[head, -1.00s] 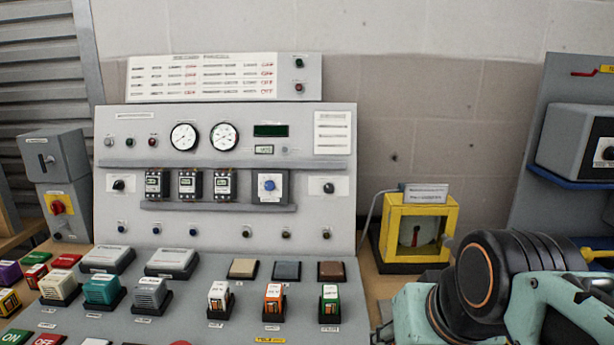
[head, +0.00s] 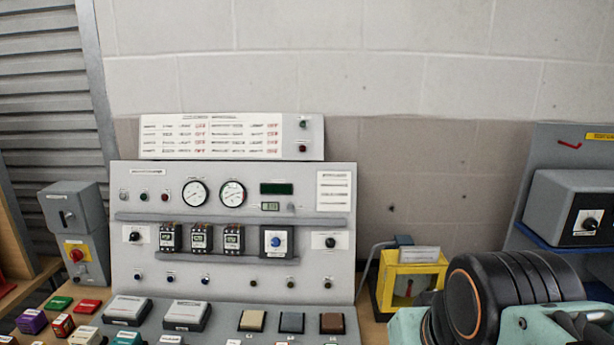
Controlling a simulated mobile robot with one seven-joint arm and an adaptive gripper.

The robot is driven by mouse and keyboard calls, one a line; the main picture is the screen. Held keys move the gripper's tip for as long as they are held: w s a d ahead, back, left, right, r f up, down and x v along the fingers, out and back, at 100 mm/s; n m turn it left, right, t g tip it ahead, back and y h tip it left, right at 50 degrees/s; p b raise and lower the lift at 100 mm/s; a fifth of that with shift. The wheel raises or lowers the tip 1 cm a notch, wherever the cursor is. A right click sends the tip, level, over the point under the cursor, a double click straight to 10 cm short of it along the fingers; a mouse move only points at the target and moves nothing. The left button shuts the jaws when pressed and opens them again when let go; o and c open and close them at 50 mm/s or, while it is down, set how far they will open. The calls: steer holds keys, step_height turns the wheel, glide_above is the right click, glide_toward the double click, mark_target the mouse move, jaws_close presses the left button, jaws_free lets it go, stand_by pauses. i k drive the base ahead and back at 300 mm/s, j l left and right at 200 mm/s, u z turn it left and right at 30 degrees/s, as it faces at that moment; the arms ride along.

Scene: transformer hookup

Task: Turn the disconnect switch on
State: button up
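A grey box with a red knob on a yellow plate (head: 76,254) stands at the left of the panel. It looks like the disconnect switch, but its label is too small to read. Another grey box (head: 70,206) with a dark slot or lever on its face sits on top of it. The knob's exact setting cannot be told. My arm's black and teal links fill the lower right, far from the red knob. My gripper is not in view.
The grey control panel (head: 232,235) with gauges, small modules and knobs fills the middle. Several coloured blocks lie in front at the lower left. A yellow-framed meter (head: 411,283) stands right of the panel. A grey box with a black knob (head: 586,223) sits at the far right.

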mark_target(75, 255)
steer(key=u, duration=1.55)
steer(key=i+j+z, duration=0.1)
steer(key=z, duration=0.95)
steer(key=j+z, duration=0.3)
steer(key=i+j+z, duration=0.1)
steer(key=j+z, duration=0.6)
steer(key=j, duration=0.4)
steer(key=k+j, duration=0.1)
steer(key=j, duration=0.7)
steer(key=k+j+z, duration=0.1)
steer(key=j, duration=0.25)
steer(key=k+j, duration=0.15)
steer(key=j, duration=0.25)
